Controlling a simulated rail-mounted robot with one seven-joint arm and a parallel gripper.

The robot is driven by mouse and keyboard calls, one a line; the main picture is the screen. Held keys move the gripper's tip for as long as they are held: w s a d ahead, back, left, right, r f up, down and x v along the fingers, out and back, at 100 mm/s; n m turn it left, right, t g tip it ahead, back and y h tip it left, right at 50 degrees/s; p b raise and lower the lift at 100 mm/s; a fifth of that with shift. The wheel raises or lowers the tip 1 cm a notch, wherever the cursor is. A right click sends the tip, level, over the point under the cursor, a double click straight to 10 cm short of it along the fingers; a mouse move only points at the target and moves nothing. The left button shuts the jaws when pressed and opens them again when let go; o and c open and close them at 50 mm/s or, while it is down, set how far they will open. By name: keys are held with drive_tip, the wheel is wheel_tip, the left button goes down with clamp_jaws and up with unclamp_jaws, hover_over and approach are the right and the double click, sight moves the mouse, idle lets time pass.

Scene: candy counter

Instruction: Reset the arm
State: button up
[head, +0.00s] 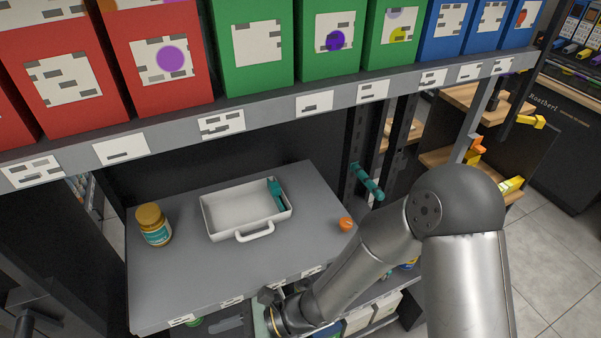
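My arm comes in from the right, bends at a dark round elbow and slopes down to the left. Its far end, with my gripper (272,312), is at the front edge of the grey shelf (180,290), near the bottom of the picture. The end is dark and partly cut off or hidden by the wrist. I cannot make out the fingers or anything between them.
On the shelf are a yellow-lidded jar (153,226), a white handled tray (222,232) holding a teal item (276,194), and an orange item (346,224). An upper shelf (265,118) carries red, green and blue boxes. A teal-handled post stands right.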

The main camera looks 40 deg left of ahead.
drive_tip(key=w+d+r+n+t+h+b, duration=0.1)
drive_tip(key=w+d+r+n+t+h, duration=0.2)
drive_tip(key=w+d, duration=0.7)
drive_tip(key=w+d+r+n+t+h+b, duration=0.1)
drive_tip(key=w+d+r+n+t, duration=0.25)
drive_tip(key=w+d, duration=0.7)
drive_tip(key=d+r+t+h, duration=0.2)
drive_tip(key=d+r+t, duration=0.1)
drive_tip(key=d, duration=0.9)
drive_tip(key=w+d+r+n+t+h, duration=0.1)
drive_tip(key=d+r+t+h, duration=0.1)
drive_tip(key=d, duration=1.1)
drive_tip(key=shift+w+r+t+h, duration=0.15)
drive_tip(key=shift+r+t+h, duration=0.15)
drive_tip(key=shift+r+t, duration=0.45)
drive_tip(key=shift+n, duration=0.25)
drive_tip(key=shift+c, duration=0.4)
